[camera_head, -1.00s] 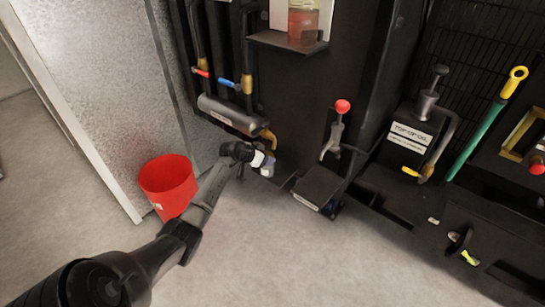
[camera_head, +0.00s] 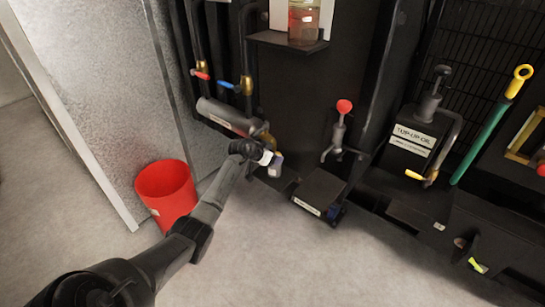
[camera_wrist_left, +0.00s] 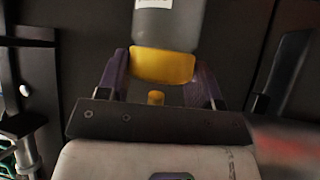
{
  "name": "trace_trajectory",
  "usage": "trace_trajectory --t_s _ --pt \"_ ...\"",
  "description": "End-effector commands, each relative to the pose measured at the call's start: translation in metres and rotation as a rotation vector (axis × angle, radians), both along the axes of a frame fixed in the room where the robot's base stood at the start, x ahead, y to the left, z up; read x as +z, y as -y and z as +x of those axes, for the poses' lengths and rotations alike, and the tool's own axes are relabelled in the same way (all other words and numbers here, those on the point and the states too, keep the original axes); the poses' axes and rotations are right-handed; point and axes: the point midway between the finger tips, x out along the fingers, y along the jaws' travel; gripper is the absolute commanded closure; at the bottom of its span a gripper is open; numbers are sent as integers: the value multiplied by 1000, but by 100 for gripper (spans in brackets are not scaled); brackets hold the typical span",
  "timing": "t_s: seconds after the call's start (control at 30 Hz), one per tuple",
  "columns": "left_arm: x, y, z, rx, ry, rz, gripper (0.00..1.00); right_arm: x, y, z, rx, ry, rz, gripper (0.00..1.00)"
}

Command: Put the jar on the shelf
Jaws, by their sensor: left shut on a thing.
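A glass jar (camera_head: 303,24) with reddish-brown liquid stands upright on a small dark shelf (camera_head: 288,42) at the top of the head view, its top cut off. My left gripper (camera_head: 277,166) is low in front of the dark machine, below the right end of a grey horizontal cylinder (camera_head: 222,117), well below the jar. In the left wrist view, my purple fingers (camera_wrist_left: 160,80) are shut on a yellow end piece (camera_wrist_left: 162,66) below a grey body with a white label. The exact contact is partly hidden. My right gripper is not in view.
A red bucket (camera_head: 166,191) stands on the floor beside a grey panel. Pipes with a red and a blue valve handle (camera_head: 230,85) run above the cylinder. A red-knobbed lever (camera_head: 344,107) and a top-up oil unit (camera_head: 413,140) stand to the right. The foreground floor is clear.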

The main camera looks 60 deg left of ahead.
Motion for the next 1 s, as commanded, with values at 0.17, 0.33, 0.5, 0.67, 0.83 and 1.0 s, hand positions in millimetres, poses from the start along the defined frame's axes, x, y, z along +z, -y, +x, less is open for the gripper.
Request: trace_trajectory --t_s 0.17,0.33,0.5,0.67,0.83,1.0 --pt "-4 0 0 0 -1 -2 35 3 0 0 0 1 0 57" --pt "-4 0 0 0 -1 -2 18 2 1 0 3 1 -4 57" --pt "-3 0 0 -1 -1 -1 15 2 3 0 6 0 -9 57" --pt "-2 0 0 -1 0 1 15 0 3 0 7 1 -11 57" --pt "15 2 -14 0 -2 1 15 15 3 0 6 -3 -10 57" --pt "35 5 -40 -1 -3 1 15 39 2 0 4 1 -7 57"
